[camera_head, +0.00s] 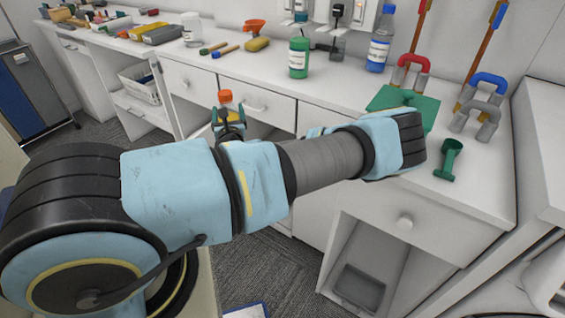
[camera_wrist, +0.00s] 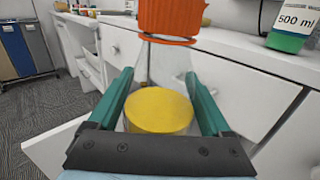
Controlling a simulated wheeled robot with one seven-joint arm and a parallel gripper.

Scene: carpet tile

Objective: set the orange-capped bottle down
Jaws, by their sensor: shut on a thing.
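The orange-capped bottle shows its orange cap (camera_head: 225,97) above my gripper (camera_head: 228,115) in the head view, in front of the drawer fronts and apart from the counter (camera_head: 285,83). In the wrist view the cap (camera_wrist: 172,18) is at the top, and a clear body with a round yellow surface (camera_wrist: 160,112) inside shows between my green fingers (camera_wrist: 159,78). My gripper is shut on the bottle. The bottle looks roughly upright. Its lower part is hidden by my gripper and arm.
A green mat (camera_head: 385,98) and scoop (camera_head: 449,158) lie at right. Counter between the tools and green bottle's front edge looks clear.

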